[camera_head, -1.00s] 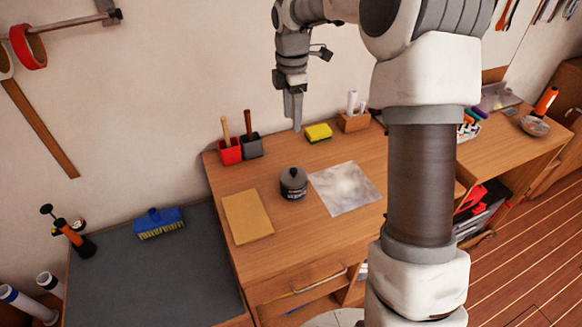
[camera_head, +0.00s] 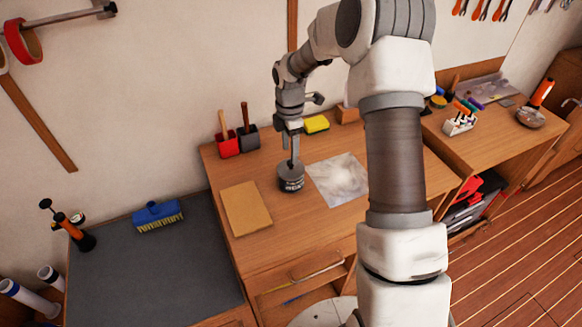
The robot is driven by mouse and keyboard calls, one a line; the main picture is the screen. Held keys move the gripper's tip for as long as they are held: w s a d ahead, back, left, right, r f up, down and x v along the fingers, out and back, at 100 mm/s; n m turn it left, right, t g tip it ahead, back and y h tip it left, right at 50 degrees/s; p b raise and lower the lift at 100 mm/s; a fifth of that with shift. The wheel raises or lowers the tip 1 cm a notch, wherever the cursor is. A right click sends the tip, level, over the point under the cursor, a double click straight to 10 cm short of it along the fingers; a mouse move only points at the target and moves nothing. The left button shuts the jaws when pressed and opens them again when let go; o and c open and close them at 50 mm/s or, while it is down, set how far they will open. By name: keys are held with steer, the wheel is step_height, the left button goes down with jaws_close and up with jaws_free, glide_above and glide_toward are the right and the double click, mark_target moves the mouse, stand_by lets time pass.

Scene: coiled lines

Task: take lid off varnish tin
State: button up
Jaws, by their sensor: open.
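The varnish tin (camera_head: 291,185) is a small dark tin with a pale label band, upright on the wooden workbench (camera_head: 262,178). Its grey lid (camera_head: 289,170) is on top of it. My gripper (camera_head: 294,160) points down right above the lid, with its fingers at or close to the lid's knob. The jaws are open. The fingers hide the knob, and I cannot tell whether they touch it.
A tan sheet (camera_head: 246,208) lies left of the tin and a pale, stained sheet (camera_head: 340,180) lies right. Behind stand a red holder (camera_head: 228,147), a dark holder (camera_head: 248,138) and a yellow sponge (camera_head: 316,124). A blue brush (camera_head: 158,216) lies on the lower grey surface.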

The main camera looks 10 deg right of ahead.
mark_target(291, 166)
steer(key=shift+d+f, duration=0.15)
steer(key=shift+f, duration=1.8)
jaws_close()
